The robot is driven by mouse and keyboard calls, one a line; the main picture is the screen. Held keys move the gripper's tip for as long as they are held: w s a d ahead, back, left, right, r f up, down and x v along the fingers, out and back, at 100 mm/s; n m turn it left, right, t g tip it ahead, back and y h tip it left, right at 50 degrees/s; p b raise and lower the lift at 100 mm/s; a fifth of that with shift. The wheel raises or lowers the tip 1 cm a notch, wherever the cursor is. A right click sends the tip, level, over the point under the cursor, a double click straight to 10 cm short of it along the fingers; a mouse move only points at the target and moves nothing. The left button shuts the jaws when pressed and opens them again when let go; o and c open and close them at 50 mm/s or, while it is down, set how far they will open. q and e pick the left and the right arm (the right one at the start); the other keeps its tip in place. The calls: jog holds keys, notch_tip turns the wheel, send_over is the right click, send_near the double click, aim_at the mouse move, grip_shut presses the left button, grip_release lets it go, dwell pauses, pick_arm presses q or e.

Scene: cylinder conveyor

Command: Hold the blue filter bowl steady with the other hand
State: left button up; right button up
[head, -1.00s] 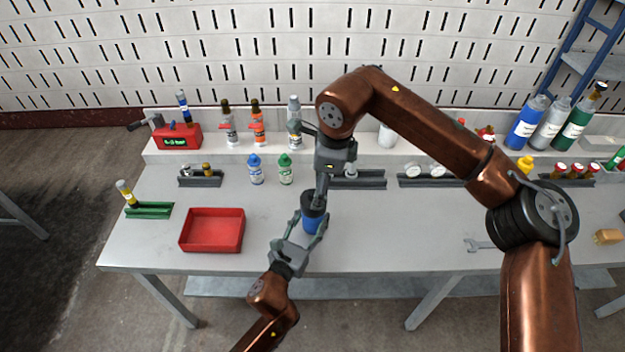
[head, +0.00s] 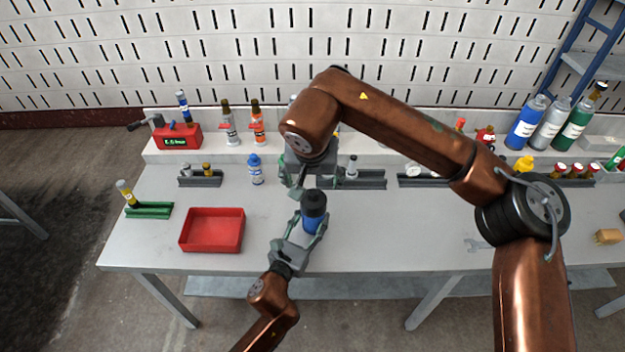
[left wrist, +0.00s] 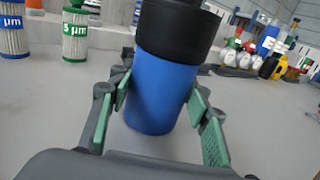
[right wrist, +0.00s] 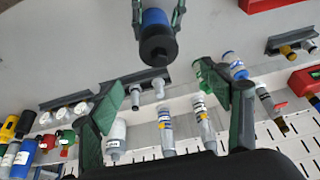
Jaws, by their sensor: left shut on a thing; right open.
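The blue filter bowl (head: 313,222) with its black top (head: 314,200) stands upright on the bench. In the left wrist view the blue bowl (left wrist: 160,98) sits between the green pads of my left gripper (head: 305,232), which is shut on it from both sides. The black top (left wrist: 178,32) is above the fingers. My right gripper (head: 297,182) is behind the bowl, apart from it, and partly hidden by its own wrist. In the right wrist view its fingers are spread with nothing between them, and the bowl (right wrist: 155,17) shows beyond them.
A red tray (head: 212,251) lies left of the bowl. A blue-capped cartridge (head: 256,172) stands behind it. A green-labelled cartridge (left wrist: 75,32) shows in the left wrist view. Dark racks (head: 365,185) and a back shelf with bottles line the rear. Bench right of the bowl is mostly clear, with a wrench (head: 474,246).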

aim_at(314, 193)
jog(key=x, duration=1.1)
jog(key=shift+w+f, duration=0.1)
jog(key=shift+f, duration=0.3)
jog(key=c, duration=1.4)
jog(key=n+y, duration=0.1)
jog(key=n, duration=0.2)
jog(key=shift+d+n+y, duration=0.1)
jog(key=shift+n+y, duration=0.2)
jog(key=shift+n, duration=0.1)
jog(key=shift+c, duration=0.2)
jog(key=shift+n+g+y, duration=0.3)
jog(key=shift+n+y, duration=0.1)
jog(key=shift+n, duration=0.7)
jog(key=o, duration=1.4)
jog(key=shift+c, duration=0.2)
jog(key=shift+r, duration=0.1)
